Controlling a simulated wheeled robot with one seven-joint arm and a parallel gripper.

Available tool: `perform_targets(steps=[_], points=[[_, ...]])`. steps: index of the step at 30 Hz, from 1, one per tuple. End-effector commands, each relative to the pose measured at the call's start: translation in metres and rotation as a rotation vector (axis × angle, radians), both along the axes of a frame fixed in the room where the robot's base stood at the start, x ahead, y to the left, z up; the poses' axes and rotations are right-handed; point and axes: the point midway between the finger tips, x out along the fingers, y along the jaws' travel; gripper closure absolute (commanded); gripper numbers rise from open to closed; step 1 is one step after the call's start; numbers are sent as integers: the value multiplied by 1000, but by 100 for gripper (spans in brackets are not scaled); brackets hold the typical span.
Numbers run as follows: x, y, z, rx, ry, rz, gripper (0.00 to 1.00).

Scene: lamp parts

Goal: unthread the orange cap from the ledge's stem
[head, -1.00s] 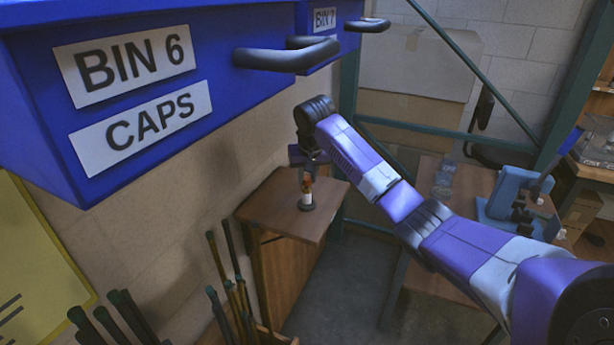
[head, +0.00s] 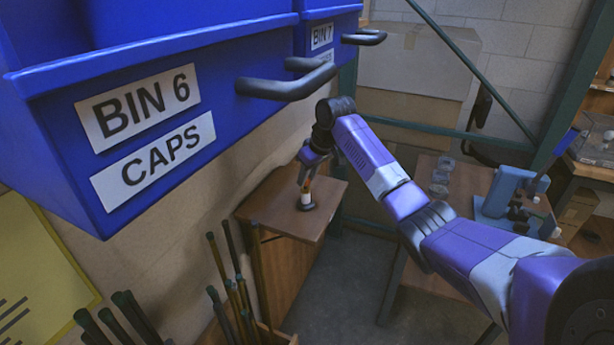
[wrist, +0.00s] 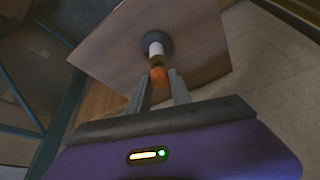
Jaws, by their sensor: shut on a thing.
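The orange cap (head: 306,186) is on top of the white stem (head: 306,198), which stands upright from a dark round base on the wooden ledge (head: 268,214). In the wrist view the orange cap (wrist: 158,77) sits between the two grey fingers of my gripper (wrist: 160,84), with the white stem (wrist: 155,50) and dark base beyond it. My gripper (head: 306,182) is shut on the cap and comes in tilted from above. The fingers partly hide the cap in the head view, and I cannot tell how far it is threaded on.
A blue bin (head: 200,60) marked BIN 6 CAPS hangs at upper left, with black handles sticking out. Dark green-tipped rods (head: 222,270) stand in front of the ledge. A workbench (head: 465,195) with a blue device (head: 505,195) is at right.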

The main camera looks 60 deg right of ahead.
Motion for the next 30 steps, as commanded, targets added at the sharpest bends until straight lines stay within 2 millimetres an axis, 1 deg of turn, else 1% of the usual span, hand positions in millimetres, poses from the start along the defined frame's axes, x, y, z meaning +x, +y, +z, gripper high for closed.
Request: perform_targets(steps=[2,5,15,18,22,30], points=[[-1,0,-2,3,4,12,100],[-1,-1,-1,4,4,81,100],[-1,-4,-3,4,4,449,100],[-1,-4,-2,4,4,533,100],[-1,-4,-1,4,4,588,100],[-1,-4,-1,4,4,599,100]])
